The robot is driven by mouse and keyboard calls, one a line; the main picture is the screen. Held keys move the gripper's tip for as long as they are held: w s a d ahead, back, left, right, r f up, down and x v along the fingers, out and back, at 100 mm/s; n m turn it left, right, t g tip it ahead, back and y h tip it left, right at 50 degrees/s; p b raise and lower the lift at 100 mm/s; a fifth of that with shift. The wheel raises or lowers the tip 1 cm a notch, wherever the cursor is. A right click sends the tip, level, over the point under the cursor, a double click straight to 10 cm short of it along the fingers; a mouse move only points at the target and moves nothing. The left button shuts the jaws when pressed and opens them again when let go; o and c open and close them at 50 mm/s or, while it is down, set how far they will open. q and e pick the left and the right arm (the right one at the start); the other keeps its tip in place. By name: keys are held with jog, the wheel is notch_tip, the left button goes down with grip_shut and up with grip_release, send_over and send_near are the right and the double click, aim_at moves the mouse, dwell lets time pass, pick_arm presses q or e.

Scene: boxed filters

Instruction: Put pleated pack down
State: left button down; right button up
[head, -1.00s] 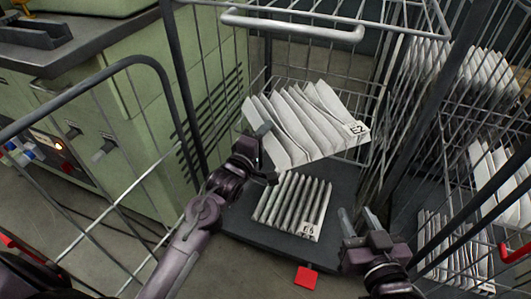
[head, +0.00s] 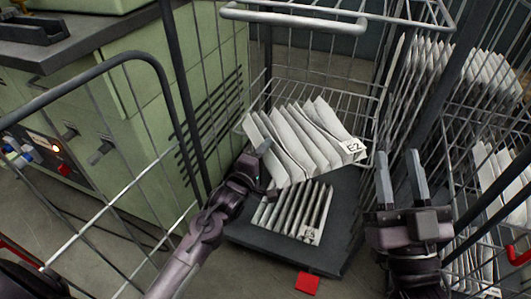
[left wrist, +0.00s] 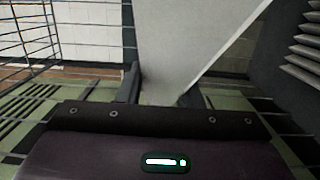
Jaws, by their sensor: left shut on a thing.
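A white pleated pack (head: 305,142) labelled E2 is held tilted inside the wire cage trolley (head: 345,232). My left gripper (head: 264,162) is shut on its left edge; in the left wrist view the pack's pale panel (left wrist: 185,45) rises from between the fingers. Another pleated pack (head: 293,212), greyer, lies on the trolley's dark base, partly hidden by the held pack, which appears to be above it. My right gripper (head: 402,180) is open and empty at the trolley's right side, apart from both packs.
A second wire trolley at the right holds more white pleated packs (head: 465,75) on several levels. A green machine (head: 130,110) stands at the left. Wire side walls and a grey top handle (head: 295,17) surround the trolley. A red pedal (head: 307,283) sticks out in front.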

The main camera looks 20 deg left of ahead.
pick_arm(q)
jog(key=shift+f, duration=0.15)
jog(key=c, duration=1)
grip_release()
pick_arm(e)
jog(key=shift+r, duration=0.1)
pick_arm(q)
jog(key=shift+s, duration=0.1)
jog(key=s+a+p, duration=0.2)
jog(key=s+p, duration=0.1)
jog(key=s, duration=0.9)
jog(key=s+d+r+m+g+h, duration=0.1)
jog(key=s+d+m+g, duration=0.2)
jog(key=d+m, duration=0.4)
jog(key=s+d+r+m+g+h, duration=0.1)
jog(key=s+d+m, duration=0.4)
jog(key=m, duration=0.9)
jog(key=d+g+h, duration=0.1)
jog(key=d+g, duration=0.1)
jog(key=d, duration=0.1)
jog(key=shift+d+r, duration=0.25)
pick_arm(e)
notch_tip(320, 180, down, 21)
jog(key=s+a+g+h, duration=0.1)
jog(key=g+h, duration=0.2)
jog(key=g, duration=0.7)
jog(key=shift+s+g+h, duration=0.3)
jog(key=shift+s+h, duration=0.05)
jog(key=shift+h, duration=0.05)
